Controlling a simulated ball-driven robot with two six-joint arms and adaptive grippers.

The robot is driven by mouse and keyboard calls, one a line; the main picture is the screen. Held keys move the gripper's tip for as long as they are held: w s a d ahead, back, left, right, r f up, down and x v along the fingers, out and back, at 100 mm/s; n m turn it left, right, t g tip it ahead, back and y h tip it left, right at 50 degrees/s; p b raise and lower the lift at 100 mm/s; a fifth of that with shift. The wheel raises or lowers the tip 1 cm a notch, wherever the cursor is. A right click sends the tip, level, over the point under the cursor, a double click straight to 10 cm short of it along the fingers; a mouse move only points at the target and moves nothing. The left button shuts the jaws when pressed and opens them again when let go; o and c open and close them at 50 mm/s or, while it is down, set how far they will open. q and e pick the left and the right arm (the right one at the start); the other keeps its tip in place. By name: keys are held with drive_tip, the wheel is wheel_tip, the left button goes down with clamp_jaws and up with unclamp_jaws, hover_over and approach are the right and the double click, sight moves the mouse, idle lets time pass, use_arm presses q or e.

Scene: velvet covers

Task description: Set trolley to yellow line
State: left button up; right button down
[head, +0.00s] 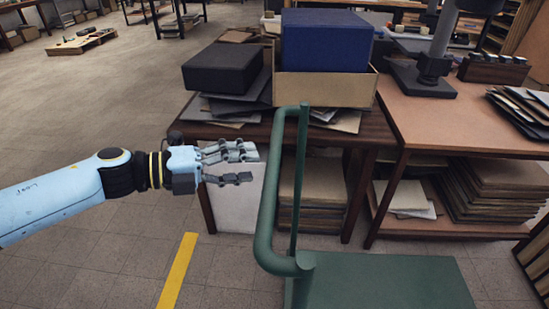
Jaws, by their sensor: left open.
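A green trolley shows in the head view, with a flat deck (395,284) at the bottom right and an upright tubular handle (268,205) at its left end. The yellow line (178,271) is a strip on the tiled floor, to the left of the trolley with bare floor between them. My left gripper (247,165) reaches in from the left, open and empty, its fingers pointing right towards the handle. Its fingertips appear just left of the handle; I cannot tell the gap in depth. The deck's near part is cut off by the frame. My right gripper is not in view.
A wooden table behind the trolley bears a blue box (326,40), a black box (223,67) and flat sheets. A workbench (440,110) stands at the right with stacked boards (495,190) below. A low pallet (82,41) lies far left. The floor (90,110) at left is clear.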

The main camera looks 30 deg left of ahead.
sight(274, 164)
use_arm(q)
drive_tip(key=x, duration=0.6)
drive_tip(key=shift+w+d+p, duration=0.1)
drive_tip(key=shift+d+p, duration=0.05)
drive_tip(key=shift+p, duration=0.15)
clamp_jaws()
